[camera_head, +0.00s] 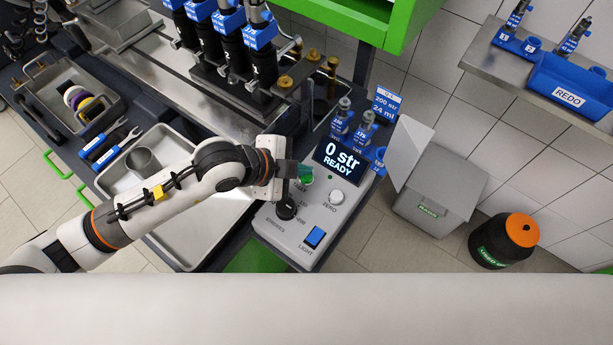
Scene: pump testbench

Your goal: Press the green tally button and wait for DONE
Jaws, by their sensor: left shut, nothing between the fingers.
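The grey tally box (285,236) stands on the bench right of centre. Its dark display (341,162) reads "0 str" and "READY". The green button (307,181) sits on the panel just below and left of the display, partly hidden by my gripper. My left gripper (304,171) is shut and empty, its fingertips right at the upper edge of the green button. I cannot tell whether they touch it. My right gripper is not in view.
A white ZERO button (336,197), a black knob (287,208) and a blue LIGHT switch (315,237) are close by on the panel. Blue-labelled pumps (342,117) stand behind the display. A metal tray (190,235) lies left. A grey bin (437,190) stands on the floor at right.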

